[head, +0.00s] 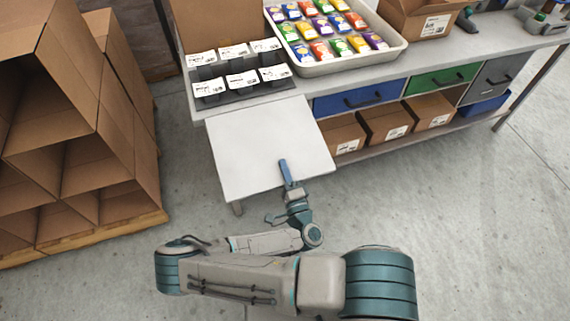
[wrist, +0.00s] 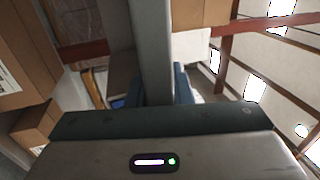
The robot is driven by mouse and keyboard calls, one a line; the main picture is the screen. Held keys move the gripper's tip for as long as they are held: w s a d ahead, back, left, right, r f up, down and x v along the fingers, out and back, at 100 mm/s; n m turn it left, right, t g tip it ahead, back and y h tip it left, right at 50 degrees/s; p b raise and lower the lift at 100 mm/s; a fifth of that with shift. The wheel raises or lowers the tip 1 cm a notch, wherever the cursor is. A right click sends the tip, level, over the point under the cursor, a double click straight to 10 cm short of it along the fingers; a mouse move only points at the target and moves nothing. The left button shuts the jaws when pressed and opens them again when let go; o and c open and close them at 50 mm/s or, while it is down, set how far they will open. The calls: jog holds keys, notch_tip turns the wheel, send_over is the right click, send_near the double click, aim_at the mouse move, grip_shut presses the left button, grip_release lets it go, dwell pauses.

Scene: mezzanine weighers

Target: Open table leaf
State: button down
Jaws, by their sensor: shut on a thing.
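The table leaf (head: 262,142) is a plain white panel at the left end of the bench (head: 350,75). In the head view it extends out from the bench's front edge, roughly in line with the top; I cannot tell if it is exactly level. My gripper (head: 287,172) is shut on the leaf's near edge, right of its middle, with one finger lying over the upper face. The other finger is hidden beneath. In the wrist view the leaf (wrist: 150,50) shows edge-on as a grey strip running between the blue fingers (wrist: 182,85).
Stacked open cardboard boxes (head: 85,130) stand close on the left. On the bench are labelled bins (head: 238,72) and a tray (head: 398,48) of colourful packets. Drawers (head: 360,98) and cartons (head: 385,122) sit below. The floor at right is clear.

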jog(key=shift+s+r+p, duration=0.1)
jog(key=shift+r+p, duration=1.45)
jog(key=shift+r, duration=0.95)
jog(key=c, duration=1.4)
grip_release()
jog(key=shift+a, duration=0.1)
jog(key=shift+o, duration=0.2)
jog(key=shift+f, duration=0.15)
